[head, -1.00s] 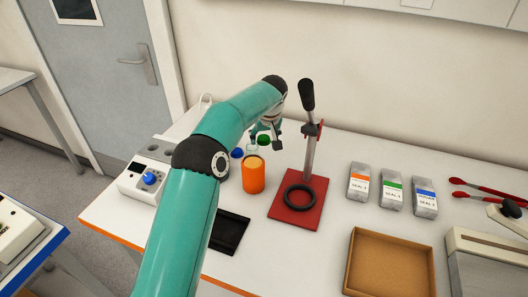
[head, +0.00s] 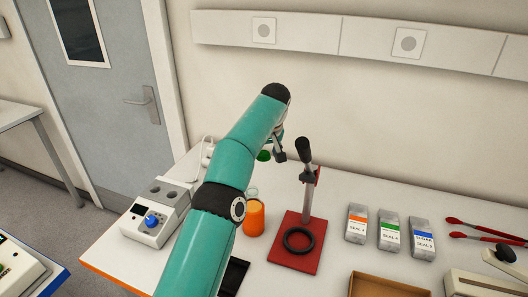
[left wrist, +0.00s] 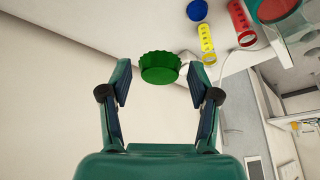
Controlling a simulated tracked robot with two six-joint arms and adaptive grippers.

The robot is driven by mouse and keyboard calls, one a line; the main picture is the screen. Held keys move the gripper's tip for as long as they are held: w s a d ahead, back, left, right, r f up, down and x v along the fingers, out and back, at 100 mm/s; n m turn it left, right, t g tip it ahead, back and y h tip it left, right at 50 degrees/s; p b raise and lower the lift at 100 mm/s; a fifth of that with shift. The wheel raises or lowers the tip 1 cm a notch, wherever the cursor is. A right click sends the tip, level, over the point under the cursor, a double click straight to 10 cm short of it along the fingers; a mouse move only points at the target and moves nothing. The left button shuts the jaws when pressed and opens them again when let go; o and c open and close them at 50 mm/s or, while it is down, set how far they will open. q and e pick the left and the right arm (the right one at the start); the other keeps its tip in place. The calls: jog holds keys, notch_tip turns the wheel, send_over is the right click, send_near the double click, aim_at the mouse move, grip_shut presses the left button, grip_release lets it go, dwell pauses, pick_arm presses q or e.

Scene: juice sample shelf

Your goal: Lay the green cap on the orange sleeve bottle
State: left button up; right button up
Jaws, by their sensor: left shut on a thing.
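The green cap (head: 264,155) is held above the table in the head view. In the left wrist view the cap (left wrist: 160,69) sits between the fingertips of my left gripper (left wrist: 159,75), which is shut on it. The orange sleeve bottle (head: 254,218) stands upright on the table, below the cap and slightly nearer to me in the head view. My left gripper (head: 271,150) is partly hidden behind its own arm. The cap is clear of the bottle. My right gripper is in neither view.
A red press stand (head: 293,255) with a black ring (head: 299,241) and upright lever stands right of the bottle. Seal packets (head: 391,233) and a cardboard tray (head: 390,287) lie farther right. A white device (head: 152,215) is at left. The wrist view shows a blue cap (left wrist: 197,10).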

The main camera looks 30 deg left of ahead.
aim_at(264, 162)
pick_arm(q)
jog(key=shift+s+d+f, duration=0.15)
jog(key=shift+s+f, duration=0.05)
jog(key=shift+f, duration=0.25)
jog(key=shift+s+d+f, duration=0.35)
jog(key=shift+s+f, duration=0.3)
jog(key=shift+f, duration=0.05)
jog(key=s+d+r+b, duration=0.1)
jog(key=s, duration=0.2)
jog(key=s+d+r+b, duration=0.1)
jog(key=s+b, duration=0.1)
jog(key=s, duration=0.1)
jog(key=s+r+b, duration=0.2)
jog(key=s, duration=0.1)
jog(key=shift+s+d, duration=0.3)
jog(key=shift+d, duration=0.1)
jog(key=shift+s+r+b, duration=0.1)
jog(key=shift+r+b, duration=0.2)
jog(key=shift+b, duration=0.05)
jog(key=shift+d+f, duration=0.1)
jog(key=shift+f, duration=0.05)
notch_tip(264, 162, down, 4)
jog(key=b, duration=0.4)
jog(key=shift+f, duration=0.1)
jog(key=shift+r, duration=0.2)
